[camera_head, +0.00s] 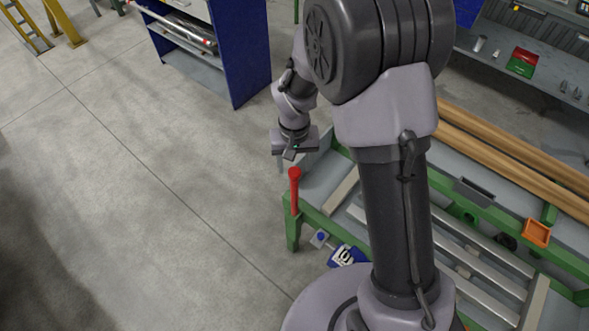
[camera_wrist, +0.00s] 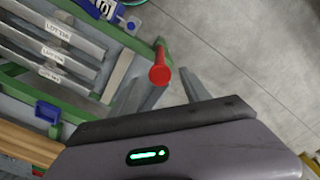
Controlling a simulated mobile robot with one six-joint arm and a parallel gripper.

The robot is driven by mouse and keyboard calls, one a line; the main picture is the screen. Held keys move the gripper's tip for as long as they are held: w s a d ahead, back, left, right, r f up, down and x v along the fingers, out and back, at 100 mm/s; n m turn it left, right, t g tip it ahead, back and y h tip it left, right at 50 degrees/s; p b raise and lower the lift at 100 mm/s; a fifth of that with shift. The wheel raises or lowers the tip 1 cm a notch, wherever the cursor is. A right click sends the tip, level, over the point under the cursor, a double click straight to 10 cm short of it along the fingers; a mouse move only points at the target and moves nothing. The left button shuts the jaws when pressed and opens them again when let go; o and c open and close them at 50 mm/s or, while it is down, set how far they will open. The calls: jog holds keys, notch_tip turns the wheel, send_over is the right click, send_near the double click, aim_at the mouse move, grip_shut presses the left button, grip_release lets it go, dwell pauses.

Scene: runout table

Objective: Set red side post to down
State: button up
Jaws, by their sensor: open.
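The red side post (camera_head: 294,188) stands upright at the near left corner of the green-framed runout table (camera_head: 318,213), with a wider round top. In the wrist view, the red post (camera_wrist: 160,68) is seen from above, its round top facing the camera. My gripper (camera_head: 282,163) is above and behind the post in the head view, apart from it. In the wrist view, my gripper (camera_wrist: 160,88) has its grey fingers spread, with the post's top just past the gap between them. Nothing is held.
Metal bars (camera_head: 480,262) with labels lie on the table, and long brown bars (camera_head: 510,150) lie behind. An orange bin (camera_head: 537,233) sits at the right. A blue labelled item (camera_head: 347,256) is low beside the table. Open floor (camera_head: 150,200) lies to the left.

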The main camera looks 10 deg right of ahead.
notch_tip(320, 180, down, 2)
jog(key=shift+f, duration=0.1)
grip_shut()
dwell(1.5)
